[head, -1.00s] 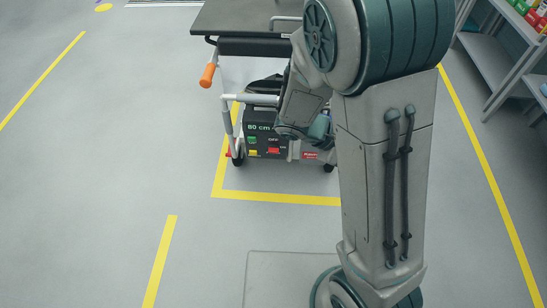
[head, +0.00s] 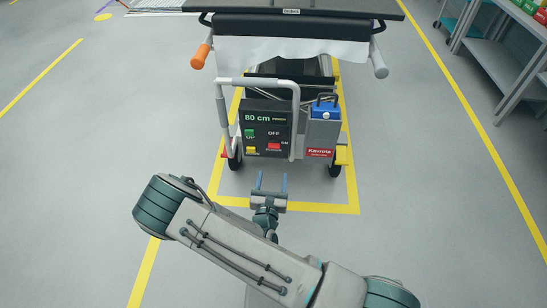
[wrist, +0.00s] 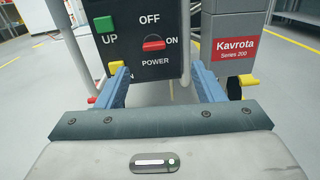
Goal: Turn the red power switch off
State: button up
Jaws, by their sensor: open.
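The red power switch (head: 274,147) sits low on the dark control panel (head: 281,121) of a wheeled table, below the word OFF.
A green UP button (wrist: 104,25) and a yellow button (wrist: 116,67) are left of the switch. A white tube frame (head: 297,120) surrounds the panel. A blue-topped Kavrota box (head: 323,132) stands right of it. The floor in front is clear.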

jog(key=f, duration=0.1)
jog(key=b, duration=0.5)
send_near(274, 148)
jog(key=shift+n+y, duration=0.3)
jog(key=shift+n, duration=0.1)
jog(key=w, duration=0.7)
jog(key=shift+w+d+r, duration=0.1)
jog(key=shift+w+d, duration=0.1)
jog(key=shift+d, duration=0.1)
jog(key=shift+w+r, duration=0.1)
jog(key=shift+w, duration=0.5)
jog(key=c, duration=1)
